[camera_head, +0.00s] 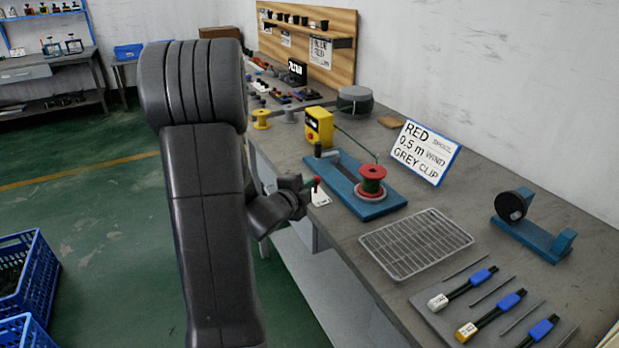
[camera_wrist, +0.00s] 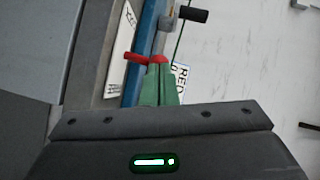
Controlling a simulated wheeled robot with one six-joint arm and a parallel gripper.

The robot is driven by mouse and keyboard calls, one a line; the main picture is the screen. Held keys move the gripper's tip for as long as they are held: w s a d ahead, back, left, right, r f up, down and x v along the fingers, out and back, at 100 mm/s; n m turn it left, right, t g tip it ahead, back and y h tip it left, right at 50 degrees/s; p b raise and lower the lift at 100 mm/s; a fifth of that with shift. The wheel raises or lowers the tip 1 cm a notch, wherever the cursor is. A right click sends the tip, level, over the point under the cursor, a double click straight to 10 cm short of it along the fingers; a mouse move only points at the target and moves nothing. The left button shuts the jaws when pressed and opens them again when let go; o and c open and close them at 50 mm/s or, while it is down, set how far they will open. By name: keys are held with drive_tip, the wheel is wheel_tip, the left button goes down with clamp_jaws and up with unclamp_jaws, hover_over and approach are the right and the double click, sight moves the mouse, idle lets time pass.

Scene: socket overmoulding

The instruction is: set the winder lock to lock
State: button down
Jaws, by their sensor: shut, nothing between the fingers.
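A small red lever (camera_head: 316,184), apparently the winder lock, stands at the bench's front edge by a white label (camera_head: 320,198) with unreadable print. In the wrist view the red lever (camera_wrist: 136,57) lies sideways just past the fingertips. My gripper (camera_head: 304,183) is shut and empty, its green fingers (camera_wrist: 158,85) right at the lever. I cannot tell whether they touch it. The lever's base is partly hidden.
A black crank handle (camera_head: 318,149) and a yellow box (camera_head: 319,126) stand behind the lever. A wire rack (camera_head: 416,242) lies to the right, and a sign (camera_head: 426,152) reads red, 0.5 m, grey clip. Blue crates (camera_head: 24,270) sit on the floor at left.

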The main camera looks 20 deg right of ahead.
drive_tip(key=w+r+n+g+p, duration=0.1)
drive_tip(key=w+n+p, duration=0.1)
drive_tip(key=p, duration=0.5)
drive_tip(key=shift+r+g+y, duration=0.2)
drive_tip(key=shift+g+y, duration=0.2)
drive_tip(key=shift+w+f+n+p, duration=0.15)
drive_tip(key=shift+n+p, duration=0.15)
drive_tip(key=shift+p, duration=0.5)
drive_tip(key=shift+f+b, duration=0.35)
drive_tip(key=shift+b, duration=0.05)
drive_tip(key=shift+r, duration=0.15)
drive_tip(key=shift+r+p, duration=0.65)
drive_tip(key=shift+r, duration=0.05)
